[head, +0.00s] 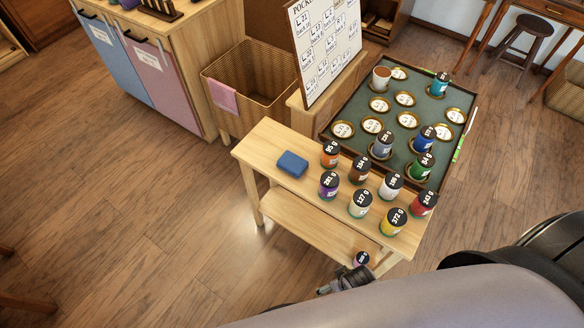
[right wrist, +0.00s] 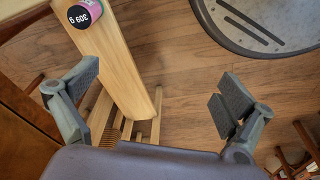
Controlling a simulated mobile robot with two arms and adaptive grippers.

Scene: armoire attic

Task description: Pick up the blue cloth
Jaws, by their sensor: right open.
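The blue cloth (head: 292,163) is a small folded block lying flat near the left end of the wooden table's top (head: 262,146). My right gripper (head: 345,282) is low beside the table's front end, below the tabletop and well away from the cloth. In the right wrist view the right gripper (right wrist: 157,92) has its two fingers spread wide with nothing between them. The cloth does not show in that view. My left gripper is not in view.
Several numbered jars (head: 359,203) crowd the tabletop right of the cloth. A purple jar (head: 361,259) stands on the lower shelf (head: 310,222), near my right gripper. A green board tray (head: 390,140), a sign (head: 328,45) and a wicker basket (head: 250,88) stand behind.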

